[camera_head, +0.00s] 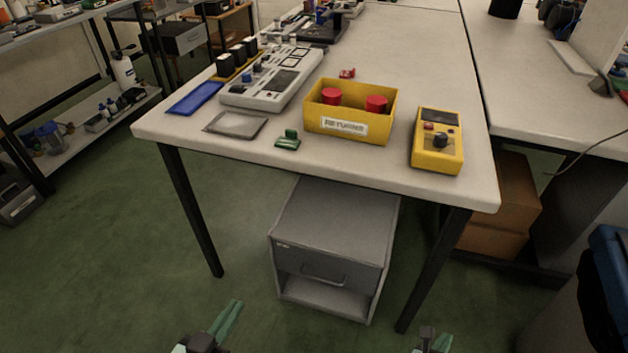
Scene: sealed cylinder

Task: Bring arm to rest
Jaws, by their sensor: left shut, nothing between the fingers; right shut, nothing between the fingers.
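My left gripper (226,322) is at the bottom edge of the head view, left of the middle, low in front of the table. Its greenish fingers lie together with nothing between them. My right gripper (432,342) only just shows at the bottom edge, right of the middle; most of it is cut off by the frame. Its fingers are shut and empty. Both grippers are apart from the table (420,60) and from everything on it.
On the table stand a yellow RETURNS bin (382,136) holding red cylinders, a yellow meter (437,153), a grey instrument (262,97), a blue tray (195,98) and a small green part (288,141). A grey cabinet (336,222) stands underneath. Green floor is clear in front.

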